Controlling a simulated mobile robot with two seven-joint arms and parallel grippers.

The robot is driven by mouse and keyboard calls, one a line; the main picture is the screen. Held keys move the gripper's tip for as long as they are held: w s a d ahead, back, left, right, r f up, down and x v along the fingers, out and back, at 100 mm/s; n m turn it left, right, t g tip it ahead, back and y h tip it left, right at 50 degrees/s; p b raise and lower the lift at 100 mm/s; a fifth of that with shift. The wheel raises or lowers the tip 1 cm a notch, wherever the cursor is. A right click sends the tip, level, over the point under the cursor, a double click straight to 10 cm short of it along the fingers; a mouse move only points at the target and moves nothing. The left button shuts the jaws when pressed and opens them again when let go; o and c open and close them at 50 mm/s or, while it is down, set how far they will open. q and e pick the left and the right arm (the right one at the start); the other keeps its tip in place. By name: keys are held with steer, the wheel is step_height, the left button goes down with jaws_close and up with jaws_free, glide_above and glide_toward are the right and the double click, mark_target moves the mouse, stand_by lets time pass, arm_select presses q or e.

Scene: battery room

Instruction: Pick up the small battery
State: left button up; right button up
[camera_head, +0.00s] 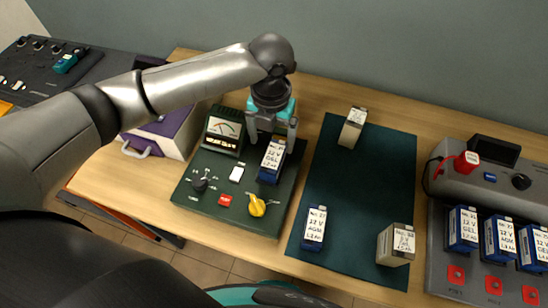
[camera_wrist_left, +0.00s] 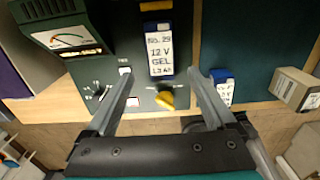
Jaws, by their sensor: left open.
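A blue battery (camera_head: 272,160) with a white label stands on the green tester panel (camera_head: 240,210). In the left wrist view this battery (camera_wrist_left: 160,50) reads 12 V GEL. My left gripper (camera_head: 272,135) is open, just above and behind it in the head view. In the wrist view the spread fingertips (camera_wrist_left: 160,72) lie to either side of the battery's near end; I cannot tell whether they touch it. On the dark green mat (camera_head: 350,190) are a smaller blue battery (camera_head: 314,228), a small beige battery (camera_head: 353,127) and a larger beige battery (camera_head: 396,244).
The tester carries a meter (camera_head: 224,131), a black knob (camera_head: 200,184) and a yellow knob (camera_head: 257,205). A grey charger (camera_head: 440,230) with several blue batteries stands at the right. A purple-sided case (camera_head: 165,137) is at the left. The mat's middle is clear.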

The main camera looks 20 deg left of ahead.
mark_target(274, 155)
arm_select(q)
step_height(274, 155, down, 3)
steer(key=shift+w+f, duration=0.1)
steer(key=shift+f, duration=0.7)
steer(key=f, duration=0.4)
steer(key=shift+w+f+b, duration=0.2)
steer(key=shift+w+b, duration=0.1)
arm_select(e)
steer(key=shift+w+f, duration=0.3)
steer(key=shift+w, duration=0.65)
steer(key=shift+s, duration=0.1)
arm_select(q)
steer(key=shift+c, duration=0.5)
jaws_close()
arm_select(e)
steer(key=shift+s, duration=0.1)
arm_select(q)
steer(key=shift+w, duration=0.1)
